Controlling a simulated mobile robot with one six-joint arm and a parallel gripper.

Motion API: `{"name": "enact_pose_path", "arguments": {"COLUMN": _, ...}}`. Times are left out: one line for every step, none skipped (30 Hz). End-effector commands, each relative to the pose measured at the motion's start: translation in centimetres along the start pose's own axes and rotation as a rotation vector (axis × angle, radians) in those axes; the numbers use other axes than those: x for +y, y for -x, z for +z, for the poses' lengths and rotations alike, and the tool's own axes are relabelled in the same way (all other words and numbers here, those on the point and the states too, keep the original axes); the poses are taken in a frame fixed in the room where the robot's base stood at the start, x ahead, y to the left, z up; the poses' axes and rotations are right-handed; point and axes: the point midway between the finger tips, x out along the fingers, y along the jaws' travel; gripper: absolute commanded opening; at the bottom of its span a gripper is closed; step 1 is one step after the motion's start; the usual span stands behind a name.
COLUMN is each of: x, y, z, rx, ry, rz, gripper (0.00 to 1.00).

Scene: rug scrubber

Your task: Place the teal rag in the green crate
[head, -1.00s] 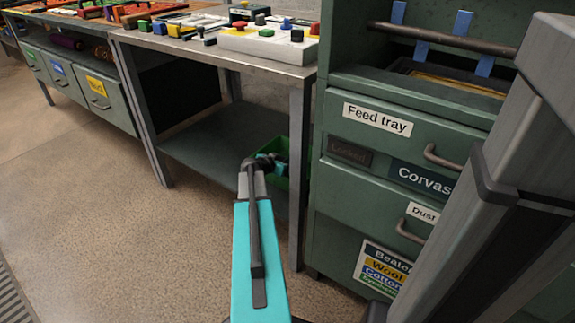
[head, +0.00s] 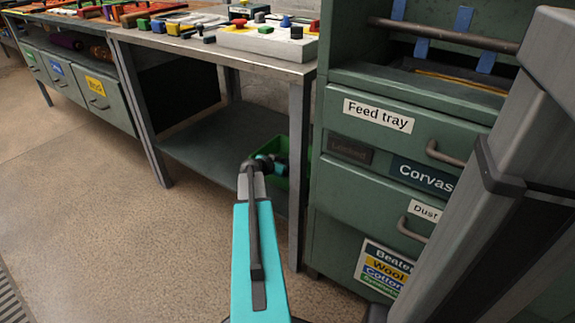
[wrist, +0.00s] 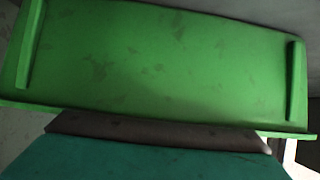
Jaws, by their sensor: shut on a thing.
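The green crate (head: 283,182) stands on the lower shelf of the workbench, partly hidden behind my arm in the head view. In the wrist view a wall of the green crate (wrist: 165,60) fills most of the picture, with a rib near each end. My gripper (head: 274,162) is at the crate, shut on the rag. Its fingertips are not clear in the head view, and whether the rag touches the crate cannot be told.
The bench's lower shelf (head: 215,150) is bare to the left of the crate. The bench top (head: 245,60) is close above, with a metal leg (head: 297,180) beside my arm. A green cabinet (head: 375,150) with drawers stands to the right. The floor at left is clear.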

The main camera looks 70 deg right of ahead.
Motion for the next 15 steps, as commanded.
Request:
{"name": "enact_pose_path", "arguments": {"x": 0.0, "y": -0.07, "z": 0.13, "rx": 0.0, "ry": 0.0, "rz": 0.0, "gripper": 0.28}}
{"name": "enact_pose_path", "arguments": {"x": 0.0, "y": -0.09, "z": 0.17, "rx": 0.0, "ry": 0.0, "rz": 0.0, "gripper": 0.28}}
{"name": "enact_pose_path", "arguments": {"x": -0.01, "y": -0.11, "z": 0.21, "rx": 0.0, "ry": 0.0, "rz": 0.0, "gripper": 0.28}}
{"name": "enact_pose_path", "arguments": {"x": -0.01, "y": -0.13, "z": 0.25, "rx": 0.0, "ry": 0.0, "rz": 0.0, "gripper": 0.28}}
{"name": "enact_pose_path", "arguments": {"x": -0.01, "y": -0.15, "z": 0.29, "rx": 0.0, "ry": 0.0, "rz": 0.0, "gripper": 0.28}}
{"name": "enact_pose_path", "arguments": {"x": -0.01, "y": -0.16, "z": 0.31, "rx": 0.0, "ry": 0.0, "rz": 0.0, "gripper": 0.28}}
{"name": "enact_pose_path", "arguments": {"x": -0.01, "y": -0.16, "z": 0.3, "rx": 0.0, "ry": 0.0, "rz": 0.0, "gripper": 0.28}}
{"name": "enact_pose_path", "arguments": {"x": -0.01, "y": -0.15, "z": 0.28, "rx": 0.0, "ry": 0.0, "rz": 0.0, "gripper": 0.28}}
{"name": "enact_pose_path", "arguments": {"x": -0.01, "y": -0.14, "z": 0.27, "rx": 0.0, "ry": 0.0, "rz": 0.0, "gripper": 0.28}}
{"name": "enact_pose_path", "arguments": {"x": -0.01, "y": -0.14, "z": 0.29, "rx": -0.001, "ry": 0.0, "rz": 0.0, "gripper": 0.54}}
{"name": "enact_pose_path", "arguments": {"x": -0.01, "y": -0.15, "z": 0.3, "rx": -0.001, "ry": 0.0, "rz": 0.0, "gripper": 0.59}}
{"name": "enact_pose_path", "arguments": {"x": -0.01, "y": -0.16, "z": 0.31, "rx": -0.001, "ry": 0.0, "rz": 0.0, "gripper": 0.65}}
{"name": "enact_pose_path", "arguments": {"x": 0.0, "y": -0.16, "z": 0.32, "rx": -0.001, "ry": 0.0, "rz": 0.0, "gripper": 0.69}}
{"name": "enact_pose_path", "arguments": {"x": 0.0, "y": -0.16, "z": 0.33, "rx": -0.001, "ry": 0.0, "rz": 0.0, "gripper": 0.69}}
{"name": "enact_pose_path", "arguments": {"x": 0.0, "y": -0.17, "z": 0.34, "rx": -0.001, "ry": 0.0, "rz": 0.0, "gripper": 0.69}}
